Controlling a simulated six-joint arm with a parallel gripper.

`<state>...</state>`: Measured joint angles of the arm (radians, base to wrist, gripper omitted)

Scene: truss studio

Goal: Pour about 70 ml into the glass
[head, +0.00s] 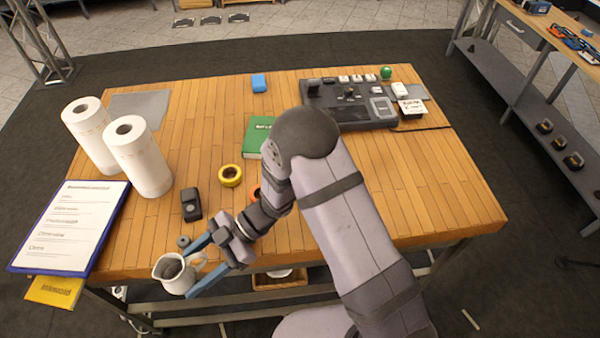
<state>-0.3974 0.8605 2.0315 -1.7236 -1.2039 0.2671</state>
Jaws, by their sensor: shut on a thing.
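A white jug (170,274) with a handle and a dark inside is at the front left edge of the wooden table (400,205) in the head view. My gripper (192,272) is shut on the jug, with its blue fingers on either side of the handle. I cannot tell whether the jug touches the table or is held just above it, nor what liquid it holds. I cannot make out a glass in this view; my arm covers part of the table.
Two paper rolls (138,158) stand at the left, beside a clipboard (72,226) overhanging the edge. A small grey disc (183,241), a dark device (191,205) and yellow tape (230,175) are near my gripper. Behind are a green book (256,132) and a control panel (350,103).

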